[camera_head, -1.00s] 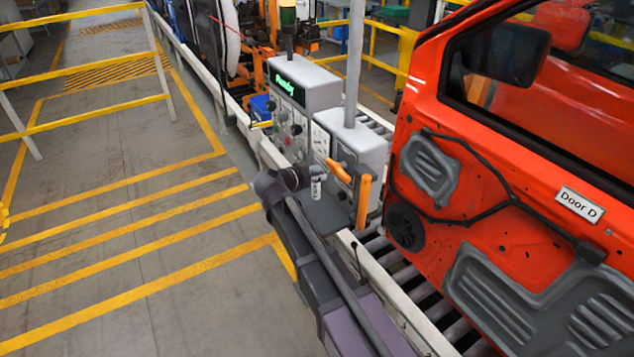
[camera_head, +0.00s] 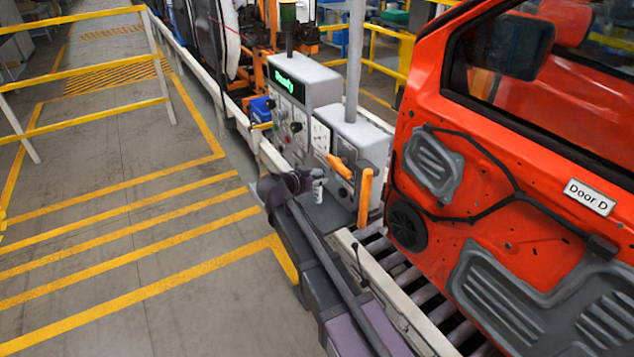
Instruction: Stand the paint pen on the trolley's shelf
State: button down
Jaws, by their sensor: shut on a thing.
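The paint pen (camera_head: 318,191) is a small white cylinder with a grey top, roughly upright. My gripper (camera_head: 317,176) is shut on its upper part. The pen is over the dark grey shelf (camera_head: 338,217) on the front of the grey trolley. I cannot tell whether its foot touches the shelf. My dark arm comes up from the bottom of the view and hides the shelf's left part.
The grey control box (camera_head: 305,85) with a green display and knobs stands behind the shelf. An orange handle (camera_head: 364,197) rises at its right. The red door (camera_head: 470,150) marked "Door D" is farther right. Open floor lies left.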

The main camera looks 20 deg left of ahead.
jog(key=shift+f, duration=0.15)
jog(key=shift+c, duration=1.8)
grip_release()
jog(key=shift+r, duration=0.2)
jog(key=shift+s+r, duration=0.1)
jog(key=p+v, duration=0.4)
jog(key=v, duration=0.7)
jog(key=shift+s+a+p, duration=0.25)
jog(key=shift+s+p, duration=0.05)
jog(key=shift+p, duration=0.05)
jog(key=shift+r, duration=0.1)
